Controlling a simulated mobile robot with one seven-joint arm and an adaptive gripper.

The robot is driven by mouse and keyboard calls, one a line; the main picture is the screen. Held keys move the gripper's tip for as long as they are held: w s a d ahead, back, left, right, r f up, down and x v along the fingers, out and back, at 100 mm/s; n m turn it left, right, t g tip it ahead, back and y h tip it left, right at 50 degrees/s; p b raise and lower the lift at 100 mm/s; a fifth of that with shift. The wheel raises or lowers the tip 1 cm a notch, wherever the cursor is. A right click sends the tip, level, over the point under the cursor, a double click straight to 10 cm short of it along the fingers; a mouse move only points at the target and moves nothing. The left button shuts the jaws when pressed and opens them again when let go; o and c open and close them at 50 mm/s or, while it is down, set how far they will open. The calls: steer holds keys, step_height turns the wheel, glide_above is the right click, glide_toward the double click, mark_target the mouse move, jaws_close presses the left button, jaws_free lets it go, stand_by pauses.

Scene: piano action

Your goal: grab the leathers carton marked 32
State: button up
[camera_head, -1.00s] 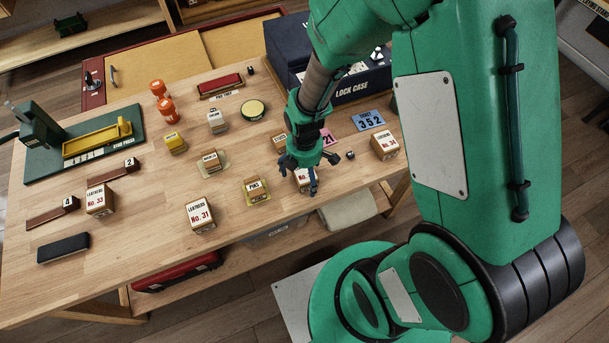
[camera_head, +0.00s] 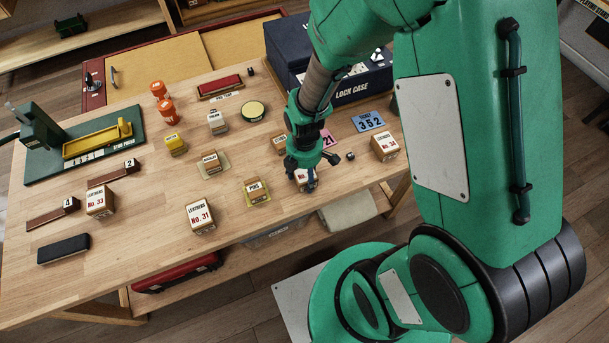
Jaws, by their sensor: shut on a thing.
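My gripper (camera_head: 301,178), green with dark fingers, points down at the front edge of the wooden bench and is shut on a small tan-and-white carton (camera_head: 301,174). The fingers cover most of the carton's label, so its number cannot be read. The carton looks upright, at or very near the bench top. Other leathers cartons stand apart from it: No. 31 (camera_head: 200,217) to the left, No. 33 (camera_head: 99,202) at the far left, and one to the right (camera_head: 385,146) whose number I cannot read clearly.
A pins box (camera_head: 256,191) stands left of my gripper. A pink ticket and a blue ticket marked 352 (camera_head: 369,121) lie behind and to the right. The dark lock case (camera_head: 345,87) stands at the back.

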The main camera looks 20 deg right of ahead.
mark_target(305, 173)
steer(key=r, duration=0.1)
steer(key=r+p, duration=0.1)
steer(key=r, duration=0.1)
steer(key=shift+s+r, duration=0.2)
steer(key=shift+r, duration=0.1)
steer(key=s+r+p, duration=0.1)
steer(key=s+p, duration=0.2)
steer(key=s, duration=1.2)
steer(key=shift+s, duration=0.3)
